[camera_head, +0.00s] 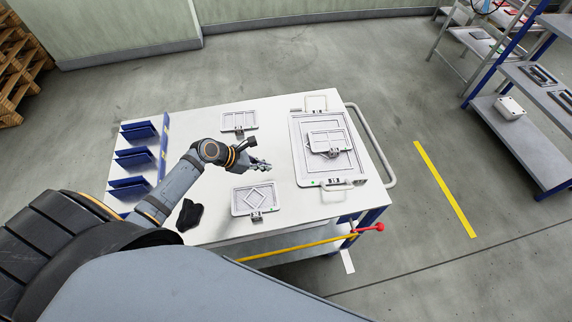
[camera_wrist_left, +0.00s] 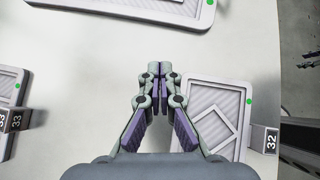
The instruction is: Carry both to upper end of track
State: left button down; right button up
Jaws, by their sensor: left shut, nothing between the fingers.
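My left gripper (camera_head: 262,165) is over the middle of the white table, fingers together and empty; its fingertips also show in the left wrist view (camera_wrist_left: 160,72). A light-grey framed plate with a diamond pattern (camera_head: 243,204) lies in front of it and shows beside the fingers in the wrist view (camera_wrist_left: 198,94), with a tag 32 (camera_wrist_left: 271,142). A second framed plate (camera_head: 239,121) lies behind the gripper. At the right a large handled frame (camera_head: 300,165) carries a smaller plate (camera_head: 330,137). I cannot make out which thing is the track. My right gripper is out of view.
Blue slotted holders (camera_head: 130,160) stand along the table's left edge. A black crumpled item (camera_head: 190,214) lies at the front left. A grey rail (camera_head: 372,145) runs along the right edge. A blue-post shelf (camera_head: 520,140) stands at the far right. Bare tabletop surrounds the gripper.

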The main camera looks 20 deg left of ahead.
aim_at(316, 160)
pick_arm(q)
jog(key=x, duration=0.6)
jog(key=shift+d+r, duration=0.1)
jog(key=shift+w+d+r+p, duration=0.15)
jog(key=shift+w+d+p, duration=0.2)
jog(key=shift+w+d, duration=0.9)
jog(key=shift+d, duration=0.1)
jog(key=shift+w+d, duration=0.15)
jog(key=shift+d, duration=0.05)
jog(key=w+d+p, duration=0.1)
jog(key=w+d, duration=0.1)
jog(key=d, duration=0.1)
jog(key=w+d, duration=0.3)
jog(key=shift+w+d+p, duration=0.15)
jog(key=shift+d+p, duration=0.05)
jog(key=shift+p, duration=0.2)
jog(key=shift+w+d, duration=0.25)
jog(key=shift+s+a, duration=0.1)
